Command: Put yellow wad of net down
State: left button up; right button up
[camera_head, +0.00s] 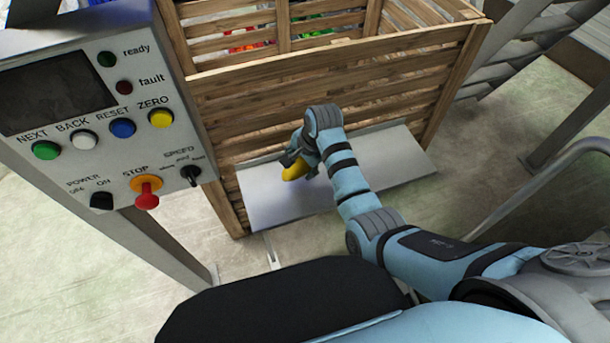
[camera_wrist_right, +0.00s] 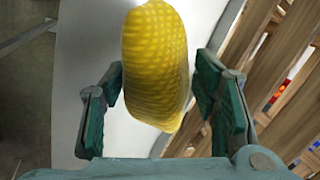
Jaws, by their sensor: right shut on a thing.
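The yellow wad of net (camera_head: 294,172) is a small rounded bundle. In the right wrist view the wad (camera_wrist_right: 155,62) fills the space between the finger pads, with its mesh texture showing. My right gripper (camera_head: 298,158) is shut on it and holds it over the grey metal shelf (camera_head: 265,207) at the front of the wooden crate (camera_head: 235,110). The gap between wad and shelf is hard to judge. My left gripper is not in view.
A control panel (camera_head: 70,180) with coloured buttons and a dark screen (camera_head: 55,95) stands at the left. Red and green things (camera_head: 310,28) show inside the slatted crate. A grey rail (camera_head: 540,170) curves at the right. The shelf's right part is bare.

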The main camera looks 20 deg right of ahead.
aim_at(307, 166)
notch_tip(307, 166, down, 6)
jog(key=shift+r+b, duration=0.1)
jog(key=shift+b, duration=0.6)
jog(key=o, duration=0.9)
jog(key=shift+c, duration=0.2)
jog(key=p+v, duration=0.4)
jog(key=v, duration=0.8)
jog(key=shift+r, duration=0.15)
